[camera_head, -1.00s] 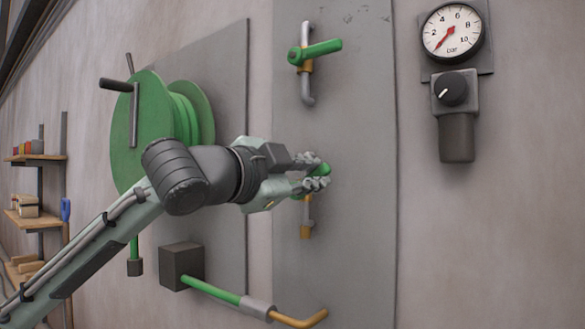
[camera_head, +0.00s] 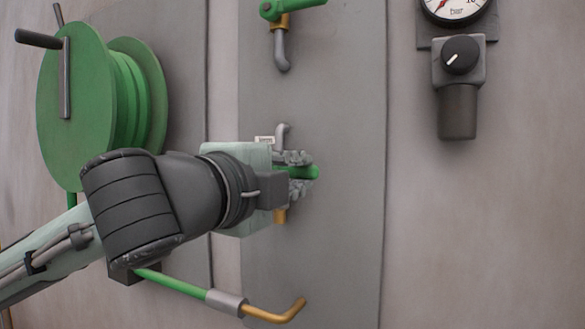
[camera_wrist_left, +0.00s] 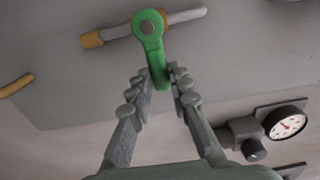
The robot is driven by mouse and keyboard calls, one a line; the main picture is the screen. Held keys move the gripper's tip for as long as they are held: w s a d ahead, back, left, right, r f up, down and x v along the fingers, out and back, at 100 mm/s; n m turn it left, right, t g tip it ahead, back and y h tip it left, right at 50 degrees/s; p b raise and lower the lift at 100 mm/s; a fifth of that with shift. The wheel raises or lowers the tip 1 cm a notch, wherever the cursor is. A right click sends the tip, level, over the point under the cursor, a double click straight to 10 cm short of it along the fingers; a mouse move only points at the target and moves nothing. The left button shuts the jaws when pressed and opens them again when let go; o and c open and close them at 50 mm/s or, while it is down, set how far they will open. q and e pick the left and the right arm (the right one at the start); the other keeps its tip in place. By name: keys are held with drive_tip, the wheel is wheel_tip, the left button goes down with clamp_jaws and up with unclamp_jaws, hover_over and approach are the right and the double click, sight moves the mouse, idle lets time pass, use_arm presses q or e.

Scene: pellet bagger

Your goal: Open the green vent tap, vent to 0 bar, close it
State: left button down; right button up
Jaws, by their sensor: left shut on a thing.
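My left gripper (camera_head: 297,172) is shut on the green handle (camera_head: 313,172) of the lower tap on the grey wall panel; its fingers hide much of the handle. In the left wrist view the green handle (camera_wrist_left: 151,50) lies across its pipe, and its free end is between the fingertips (camera_wrist_left: 160,78). The upper green tap (camera_head: 290,8) is cut off by the top edge in the head view. The pressure gauge (camera_head: 455,8) is also cut off there; its red needle points to the lower left. The gauge (camera_wrist_left: 286,123) is too small to read in the left wrist view. My right gripper is not in view.
A black-knobbed regulator (camera_head: 460,58) hangs below the gauge. A green hose reel (camera_head: 75,110) stands at the left. A green hose with a brass end (camera_head: 275,313) sticks out below the tap.

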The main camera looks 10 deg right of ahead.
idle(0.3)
use_arm(q)
drive_tip(key=c, duration=1.4)
unclamp_jaws()
drive_tip(key=v, duration=0.7)
drive_tip(key=shift+s, duration=0.15)
drive_tip(key=shift+a, duration=0.15)
